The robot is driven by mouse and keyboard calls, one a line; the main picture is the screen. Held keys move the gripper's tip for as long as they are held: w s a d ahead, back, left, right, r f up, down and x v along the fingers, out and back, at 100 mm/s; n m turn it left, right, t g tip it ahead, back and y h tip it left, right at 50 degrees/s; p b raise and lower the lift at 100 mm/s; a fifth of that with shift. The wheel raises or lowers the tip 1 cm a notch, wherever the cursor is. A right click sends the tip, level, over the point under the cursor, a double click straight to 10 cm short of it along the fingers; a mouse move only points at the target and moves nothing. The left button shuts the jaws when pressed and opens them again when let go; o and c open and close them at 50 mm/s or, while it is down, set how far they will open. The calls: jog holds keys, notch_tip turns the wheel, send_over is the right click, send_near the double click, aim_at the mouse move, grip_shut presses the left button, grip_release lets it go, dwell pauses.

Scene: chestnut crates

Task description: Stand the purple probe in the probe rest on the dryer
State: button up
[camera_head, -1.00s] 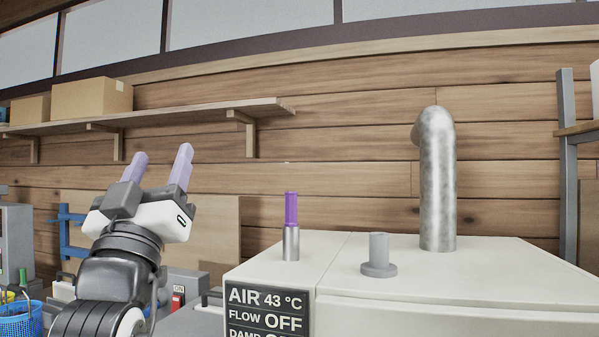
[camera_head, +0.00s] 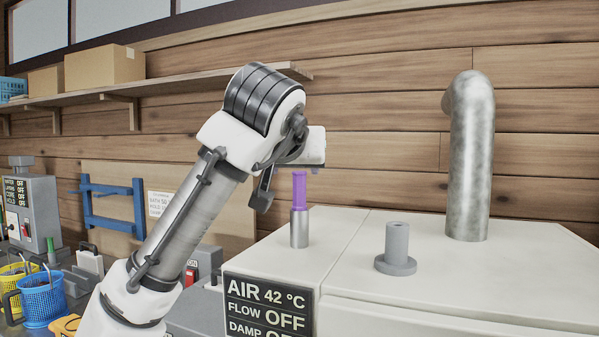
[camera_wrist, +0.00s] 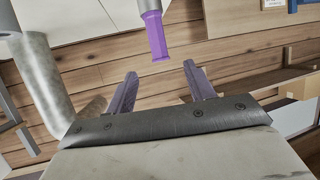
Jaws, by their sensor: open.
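The purple probe (camera_head: 302,190) stands upright on the dryer (camera_head: 345,240), with a silver cylinder at its lower end; I cannot tell whether that cylinder is part of it. The probe rest, a grey tube on a round flange (camera_head: 397,245), stands to its right on the dryer top, and its tube looks empty. My gripper (camera_wrist: 160,70) is open and empty. In the wrist view the probe (camera_wrist: 157,36) lies just beyond the fingertips, roughly in line with the gap and not between the fingers. In the head view my wrist hides most of the fingers.
A thick metal pipe (camera_head: 470,150) rises from the dryer behind the rest. A wall shelf (camera_head: 160,88) with cardboard boxes (camera_head: 105,67) is at the upper left. Blue and yellow baskets (camera_head: 42,298) stand at the lower left. The dryer top around the rest is clear.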

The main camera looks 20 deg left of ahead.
aim_at(299, 172)
jog(key=p+x, duration=0.3)
jog(key=x, duration=0.8)
jog(key=shift+w, duration=0.1)
jog(key=shift+r, duration=0.1)
grip_shut()
jog(key=shift+r+p, duration=0.45)
jog(key=shift+r, duration=0.15)
dwell(0.4)
